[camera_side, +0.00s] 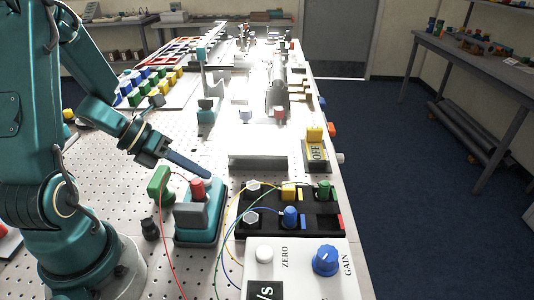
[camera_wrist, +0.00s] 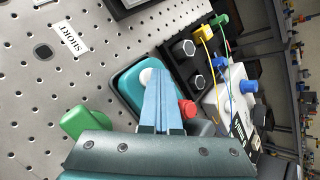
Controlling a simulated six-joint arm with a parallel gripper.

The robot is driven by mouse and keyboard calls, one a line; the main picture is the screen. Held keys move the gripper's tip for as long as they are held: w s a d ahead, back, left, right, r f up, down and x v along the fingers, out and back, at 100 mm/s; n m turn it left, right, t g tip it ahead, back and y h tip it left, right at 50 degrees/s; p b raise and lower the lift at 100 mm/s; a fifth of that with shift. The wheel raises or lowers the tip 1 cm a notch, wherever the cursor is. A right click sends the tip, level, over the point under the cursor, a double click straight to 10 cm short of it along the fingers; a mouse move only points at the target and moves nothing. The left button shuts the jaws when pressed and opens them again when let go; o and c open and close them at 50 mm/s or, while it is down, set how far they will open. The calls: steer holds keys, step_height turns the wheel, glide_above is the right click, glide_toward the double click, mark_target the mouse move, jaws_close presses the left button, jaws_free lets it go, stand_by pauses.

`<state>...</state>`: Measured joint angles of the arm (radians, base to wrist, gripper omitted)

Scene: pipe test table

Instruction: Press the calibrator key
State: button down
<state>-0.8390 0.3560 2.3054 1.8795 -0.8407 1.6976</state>
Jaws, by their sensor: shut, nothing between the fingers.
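A teal unit (camera_side: 199,236) with a grey block and a red cap (camera_side: 197,188) sits on the perforated table; I take it for the calibrator. In the wrist view the teal unit (camera_wrist: 127,84) carries a round white button (camera_wrist: 147,76), partly covered by my fingers; it looks like the key. The red cap (camera_wrist: 187,107) shows right of the fingers. My gripper (camera_side: 209,176) is shut and empty, its blue fingers slanting down above the unit's far side. In the wrist view my gripper (camera_wrist: 159,73) overlaps the button's right edge; contact cannot be told.
A green-handled part (camera_side: 160,186) stands just left of the unit. A black panel (camera_side: 290,222) with coloured plugs and wires lies to the right, with a white box (camera_side: 300,270) with a blue GAIN knob in front. A red wire runs beside the unit.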

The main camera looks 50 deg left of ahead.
steer(key=shift+r, duration=0.85)
steer(key=shift+r, duration=2.5)
